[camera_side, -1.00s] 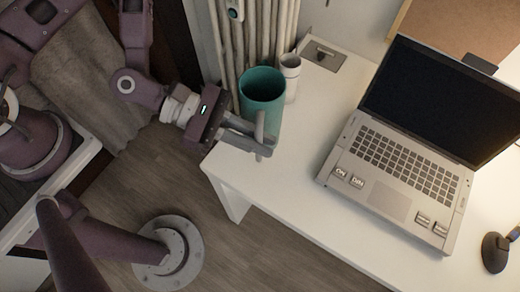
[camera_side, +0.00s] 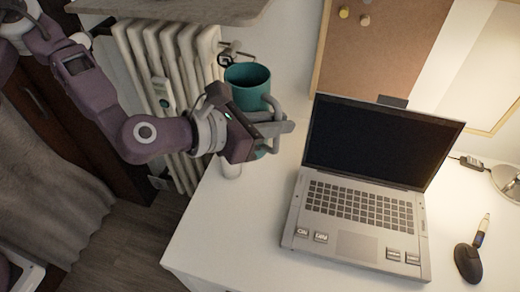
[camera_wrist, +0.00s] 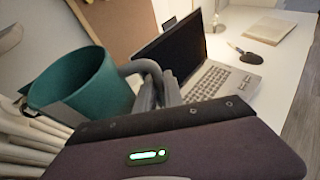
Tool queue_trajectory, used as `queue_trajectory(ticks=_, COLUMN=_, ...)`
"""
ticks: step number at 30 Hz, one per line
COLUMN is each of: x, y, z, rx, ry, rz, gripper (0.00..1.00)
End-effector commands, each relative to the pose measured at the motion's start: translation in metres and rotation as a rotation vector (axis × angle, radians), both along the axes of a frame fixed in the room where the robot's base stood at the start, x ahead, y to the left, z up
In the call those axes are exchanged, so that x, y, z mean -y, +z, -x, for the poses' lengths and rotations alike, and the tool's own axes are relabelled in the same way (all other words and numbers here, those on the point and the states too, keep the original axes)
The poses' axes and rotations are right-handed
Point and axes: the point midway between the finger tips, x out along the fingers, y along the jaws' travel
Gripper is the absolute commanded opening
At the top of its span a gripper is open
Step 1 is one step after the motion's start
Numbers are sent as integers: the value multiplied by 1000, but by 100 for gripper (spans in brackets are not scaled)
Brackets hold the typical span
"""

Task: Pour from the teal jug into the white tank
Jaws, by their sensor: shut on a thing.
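The teal jug (camera_side: 247,76) is in my gripper (camera_side: 282,128), whose fingers are shut on its handle. The jug is roughly upright with its mouth open to view, held above the desk's back left part. In the wrist view the jug (camera_wrist: 82,84) stands left of the fingers (camera_wrist: 158,92), which close around its handle. A white cylinder (camera_side: 231,168), which looks like the white tank, stands on the desk below my gripper. Its upper part is hidden by the gripper. I cannot make it out in the wrist view.
An open laptop (camera_side: 355,215) stands on the white desk (camera_side: 225,235), right of my gripper. A radiator (camera_side: 165,85) is behind and left of the jug. The desk's front left is clear.

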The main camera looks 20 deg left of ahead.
Motion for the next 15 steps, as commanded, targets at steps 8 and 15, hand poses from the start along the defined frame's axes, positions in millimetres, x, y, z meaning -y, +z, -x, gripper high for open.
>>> queue_trajectory(ticks=8, x=-1, y=0, z=0, rx=-2, ry=0, rz=2, gripper=0)
queue_trajectory(ticks=15, x=-6, y=-19, z=-2, rx=-116, ry=4, rz=188, gripper=0)
